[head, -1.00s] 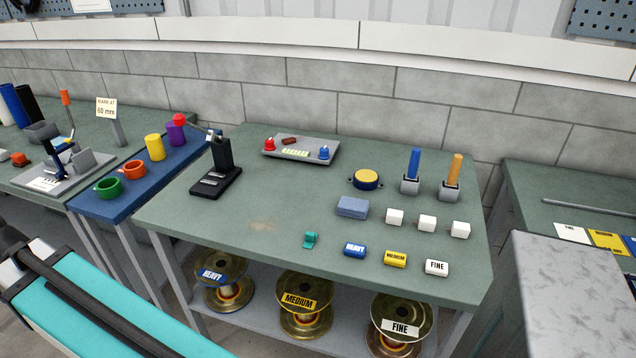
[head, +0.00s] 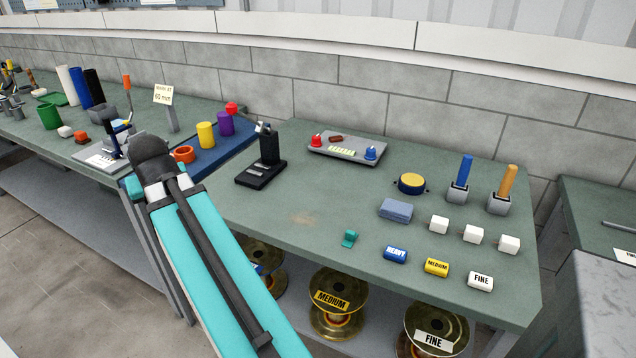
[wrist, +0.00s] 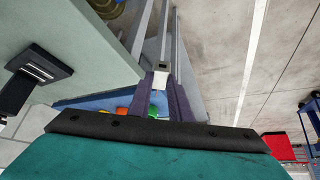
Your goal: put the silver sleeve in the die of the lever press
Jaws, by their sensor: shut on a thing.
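The black lever press (head: 270,150) stands upright at the left end of the middle table in the head view, with a red knob on its lever and a flat base in front. Its dark base also shows at the left of the wrist view (wrist: 40,68). My gripper (wrist: 161,88) shows in the wrist view, its two dark fingers shut on a small pale piece, the silver sleeve (wrist: 160,79). It is off the table's edge, apart from the press. In the head view my arm hides the gripper and sleeve. I cannot make out the die opening.
A blue strip (head: 215,155) with coloured cups lies left of the press. A grey tray (head: 345,150) is to its right. Labelled blocks, white cubes and a blue pad (head: 396,209) fill the table's right half. Spools (head: 335,302) sit underneath. The table centre is clear.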

